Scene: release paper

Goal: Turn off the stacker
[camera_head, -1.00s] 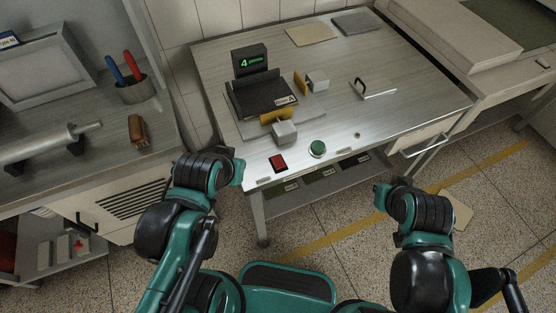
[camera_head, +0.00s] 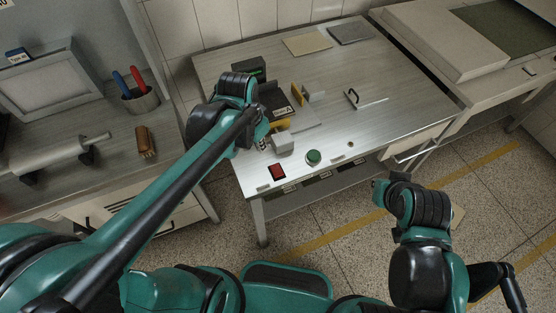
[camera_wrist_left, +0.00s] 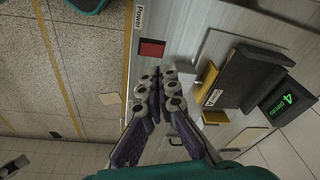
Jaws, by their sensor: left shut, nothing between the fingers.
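The stacker sits on the metal table, with a black tray (camera_head: 275,101) and yellow-edged guides. A red power switch (camera_head: 277,171) is near the table's front edge, left of a round green button (camera_head: 313,157). In the left wrist view, the red switch (camera_wrist_left: 152,48) lies beside a "Power" label, and the stacker's display (camera_wrist_left: 287,102) reads "4 pieces" in green. My left gripper (camera_wrist_left: 160,84) is shut and empty, its fingertips near the switch with a visible gap. In the head view my left arm partly covers the stacker. My right gripper's fingers are not visible.
Paper sheets (camera_head: 307,44) lie at the table's back. A small black handle (camera_head: 351,97) stands right of the stacker. The right part of the table is mostly clear.

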